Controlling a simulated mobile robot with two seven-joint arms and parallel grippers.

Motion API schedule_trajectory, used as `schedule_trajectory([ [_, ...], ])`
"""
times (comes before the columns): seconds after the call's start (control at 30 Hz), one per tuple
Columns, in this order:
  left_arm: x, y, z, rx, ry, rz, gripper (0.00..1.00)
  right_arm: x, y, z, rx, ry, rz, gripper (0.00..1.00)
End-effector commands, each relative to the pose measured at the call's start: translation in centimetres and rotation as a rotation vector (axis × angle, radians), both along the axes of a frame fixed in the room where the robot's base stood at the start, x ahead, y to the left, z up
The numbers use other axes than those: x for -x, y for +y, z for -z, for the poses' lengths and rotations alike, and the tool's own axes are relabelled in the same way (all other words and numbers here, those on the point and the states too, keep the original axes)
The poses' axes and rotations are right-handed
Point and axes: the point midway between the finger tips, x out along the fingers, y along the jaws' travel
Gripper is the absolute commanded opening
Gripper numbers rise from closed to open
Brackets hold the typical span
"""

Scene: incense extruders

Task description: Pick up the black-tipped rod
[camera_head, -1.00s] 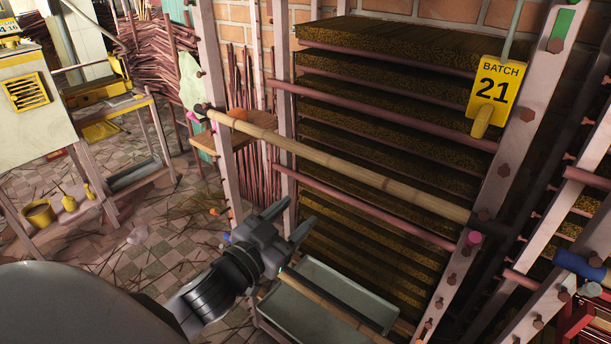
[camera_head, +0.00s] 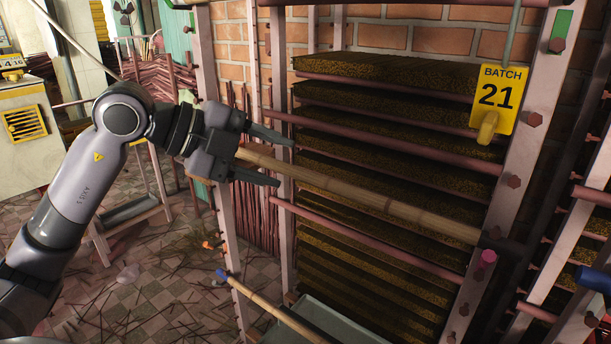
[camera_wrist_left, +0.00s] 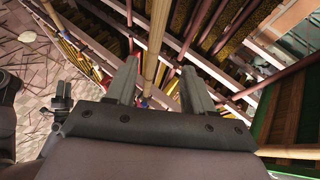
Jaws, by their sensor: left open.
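A long bamboo rod (camera_head: 380,202) slants down to the right across the front of the drying rack. Its right end meets a dark part at the rack post; its left end is hidden behind my gripper, and showed a dark tip earlier. My left gripper (camera_head: 284,161) is open, pointing right, with one finger appearing above the rod and one below. In the left wrist view the rod (camera_wrist_left: 158,45) runs between the open fingers (camera_wrist_left: 159,66); I cannot tell whether they touch it. A small dark two-pronged shape at the wrist view's left may be my right gripper (camera_wrist_left: 62,92).
A blue-tipped bamboo rod (camera_head: 262,303) lies lower, by a grey tray (camera_head: 330,318). Rack posts and dark pink crossbars (camera_head: 380,131) stand close to the gripper. A yellow "BATCH 21" tag (camera_head: 499,90) hangs at right. Sticks litter the tiled floor (camera_head: 150,300).

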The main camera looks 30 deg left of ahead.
Motion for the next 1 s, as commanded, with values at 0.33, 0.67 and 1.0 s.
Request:
schedule_trajectory([
  [0.33,-1.3,1.0,0.8,-0.042,0.043,-0.077,0.53,0.0,0.1,-0.3,-0.003,0.001,0.004,0.43],
  [0.67,-4.3,-0.8,3.4,-0.041,0.041,-0.075,0.53,0.0,0.0,-0.8,-0.003,0.002,0.004,0.43],
  [1.0,-5.0,-1.2,4.1,-0.043,0.041,-0.077,0.53,0.0,0.0,-0.8,-0.003,0.003,0.004,0.43],
])
